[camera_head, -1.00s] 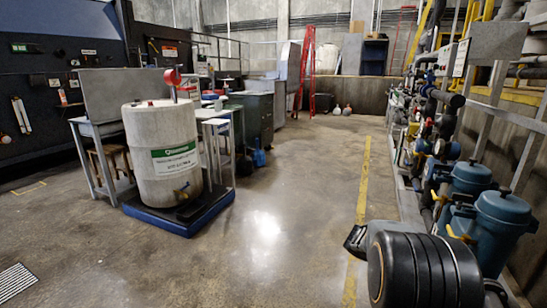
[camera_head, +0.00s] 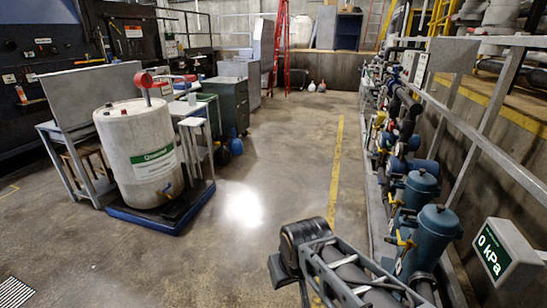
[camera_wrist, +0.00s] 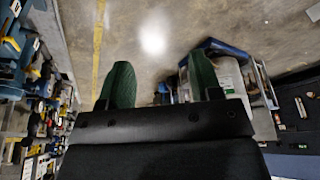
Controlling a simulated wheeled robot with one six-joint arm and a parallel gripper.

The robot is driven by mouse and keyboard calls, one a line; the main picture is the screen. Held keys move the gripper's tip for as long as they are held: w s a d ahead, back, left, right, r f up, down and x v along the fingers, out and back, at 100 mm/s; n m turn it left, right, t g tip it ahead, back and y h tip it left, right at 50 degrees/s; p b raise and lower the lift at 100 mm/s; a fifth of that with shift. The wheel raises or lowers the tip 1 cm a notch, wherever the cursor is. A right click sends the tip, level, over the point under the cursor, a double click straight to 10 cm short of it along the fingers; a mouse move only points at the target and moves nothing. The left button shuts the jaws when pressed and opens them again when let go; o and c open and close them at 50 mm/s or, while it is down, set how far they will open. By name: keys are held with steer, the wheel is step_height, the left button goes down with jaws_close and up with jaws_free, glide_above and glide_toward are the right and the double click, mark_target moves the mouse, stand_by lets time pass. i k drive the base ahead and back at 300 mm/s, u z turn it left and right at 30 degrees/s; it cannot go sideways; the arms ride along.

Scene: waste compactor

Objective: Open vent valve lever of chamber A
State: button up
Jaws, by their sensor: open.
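Two teal vessels stand along the pipework on the right in the head view, a nearer one (camera_head: 434,238) and a farther one (camera_head: 420,188). Small yellow levers show beside them, one by the nearer vessel (camera_head: 405,241). I cannot tell which lever, if any, is the vent valve lever of chamber A; no such label is readable. My gripper (camera_wrist: 160,82) shows in the wrist view with two green fingers spread apart and nothing between them. It points over the floor, clear of the pipework. In the head view my arm crosses the lower middle, and the fingers are not seen there.
A display (camera_head: 505,252) at the lower right reads 0 kPa. A grey railing (camera_head: 482,125) runs along the pipework. A white drum (camera_head: 137,150) stands on a blue pallet (camera_head: 150,226) at left. The floor between, with a yellow line (camera_head: 335,172), is clear.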

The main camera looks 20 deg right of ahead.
mark_target(400, 243)
steer(key=z, duration=1.9)
steer(key=k, duration=0.3)
steer(key=u, duration=1)
steer(key=i, duration=1.45)
steer(key=z, duration=0.2)
